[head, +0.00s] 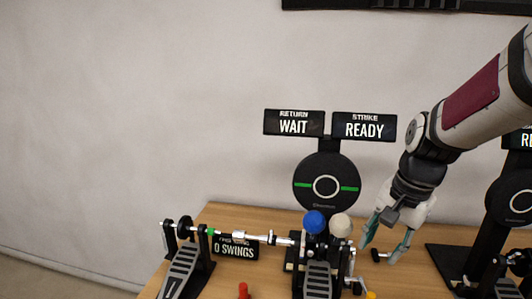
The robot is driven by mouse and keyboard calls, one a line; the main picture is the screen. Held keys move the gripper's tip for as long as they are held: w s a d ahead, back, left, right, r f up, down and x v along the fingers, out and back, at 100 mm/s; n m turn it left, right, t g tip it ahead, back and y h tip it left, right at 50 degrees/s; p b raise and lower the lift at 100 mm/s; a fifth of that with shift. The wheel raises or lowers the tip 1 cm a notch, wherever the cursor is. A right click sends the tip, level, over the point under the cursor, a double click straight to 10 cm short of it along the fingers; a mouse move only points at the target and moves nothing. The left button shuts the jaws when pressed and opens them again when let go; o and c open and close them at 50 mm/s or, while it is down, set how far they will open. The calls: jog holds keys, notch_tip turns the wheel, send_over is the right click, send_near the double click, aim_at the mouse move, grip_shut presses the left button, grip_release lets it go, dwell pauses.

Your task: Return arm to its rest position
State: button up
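My arm reaches in from the upper right in the head view. My gripper (388,243) points down, with its two teal fingers spread apart and nothing seen between them. It hangs over the table, just right of the middle pedal's white beater (341,225) and blue beater (314,221). Whether a finger touches anything cannot be told.
A wooden table (217,215) bears a left pedal (182,270), a middle pedal (318,279) and a round mesh pad (326,182). Signs read "WAIT" (293,123) and "READY" (364,126). Another round pad (515,200) stands right. A red object (243,291) is in front.

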jog(key=s+a+r+n+t, duration=0.1)
jog(key=s+r+n, duration=0.1)
jog(key=s, duration=0.3)
jog(key=s+a+r+n+t, duration=0.1)
jog(key=s+a+r+n, duration=0.1)
jog(key=s, duration=0.4)
jog(key=s+a+r+n+t+h, duration=0.1)
jog(key=s+r+n, duration=0.3)
jog(key=s+n, duration=0.1)
jog(key=shift+s+a+r+n+t, duration=0.3)
jog(key=shift+s+t, duration=0.1)
jog(key=shift+s, duration=0.25)
